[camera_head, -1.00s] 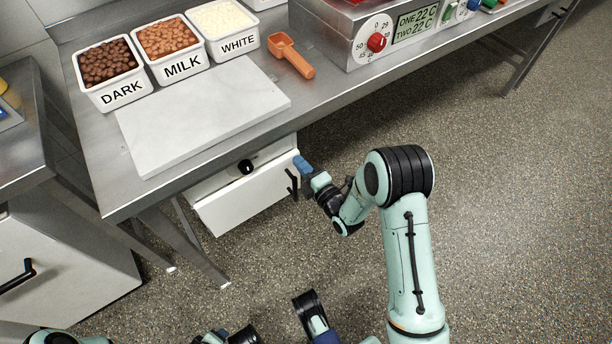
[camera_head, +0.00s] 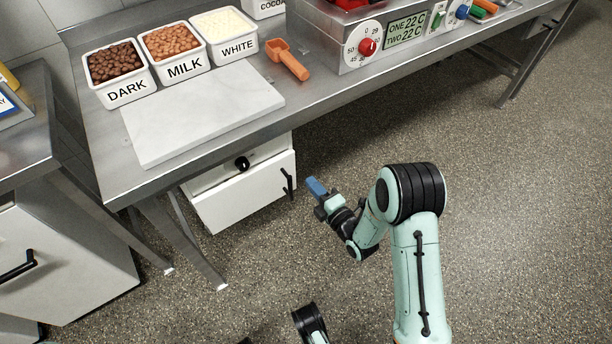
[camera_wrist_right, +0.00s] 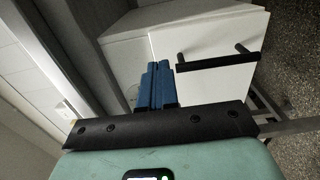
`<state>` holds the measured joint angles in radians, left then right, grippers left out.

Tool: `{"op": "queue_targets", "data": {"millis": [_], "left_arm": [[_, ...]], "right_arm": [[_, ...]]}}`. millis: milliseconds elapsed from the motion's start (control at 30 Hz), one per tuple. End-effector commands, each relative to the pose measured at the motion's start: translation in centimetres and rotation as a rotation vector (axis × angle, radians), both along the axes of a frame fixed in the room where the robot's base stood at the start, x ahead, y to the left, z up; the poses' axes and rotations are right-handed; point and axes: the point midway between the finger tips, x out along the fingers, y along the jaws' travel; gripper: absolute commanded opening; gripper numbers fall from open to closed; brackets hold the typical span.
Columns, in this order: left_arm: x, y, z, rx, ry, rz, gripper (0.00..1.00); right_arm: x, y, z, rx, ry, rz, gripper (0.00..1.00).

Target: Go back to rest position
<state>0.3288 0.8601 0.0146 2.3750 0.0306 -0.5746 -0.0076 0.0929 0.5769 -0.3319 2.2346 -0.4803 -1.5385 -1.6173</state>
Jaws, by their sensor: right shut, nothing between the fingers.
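My right gripper (camera_head: 315,187) has blue fingers and is at the middle of the head view, just right of the drawer's black handle (camera_head: 287,184) and apart from it. In the right wrist view its two blue fingers (camera_wrist_right: 157,84) are together with nothing between them. The white drawer (camera_head: 245,197) under the table stands out a little from its cabinet. In the right wrist view its white front (camera_wrist_right: 205,55) and bar handle (camera_wrist_right: 217,61) are beyond the fingers. My left gripper is not in view.
A steel table (camera_head: 330,90) holds a marble slab (camera_head: 205,118), tubs marked DARK (camera_head: 125,95), MILK (camera_head: 185,69) and WHITE (camera_head: 238,46), an orange scoop (camera_head: 290,62) and a machine with a red dial (camera_head: 367,47). Open floor (camera_head: 510,220) lies to the right.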

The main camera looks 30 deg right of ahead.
Motion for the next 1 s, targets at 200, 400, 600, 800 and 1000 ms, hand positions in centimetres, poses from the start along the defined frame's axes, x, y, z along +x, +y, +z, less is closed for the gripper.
{"op": "queue_targets", "data": {"millis": [200, 400, 600, 800, 1000], "left_arm": [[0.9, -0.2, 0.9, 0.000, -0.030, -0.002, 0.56], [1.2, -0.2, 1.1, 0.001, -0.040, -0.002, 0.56], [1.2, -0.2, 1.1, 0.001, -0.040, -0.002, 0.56], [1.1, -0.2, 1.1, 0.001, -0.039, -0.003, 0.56], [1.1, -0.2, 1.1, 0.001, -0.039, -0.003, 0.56]], "right_arm": [[-3.8, -0.4, 0.0, 0.000, 0.002, -0.002, 0.00], [-5.0, -0.5, 0.0, 0.000, 0.001, -0.001, 0.00], [-5.0, -0.4, -0.1, 0.001, 0.001, -0.001, 0.00], [-5.3, -0.2, -4.1, 0.202, 0.164, -0.049, 0.00], [-8.9, 1.4, -14.7, 0.806, 0.588, -0.327, 0.00]]}}
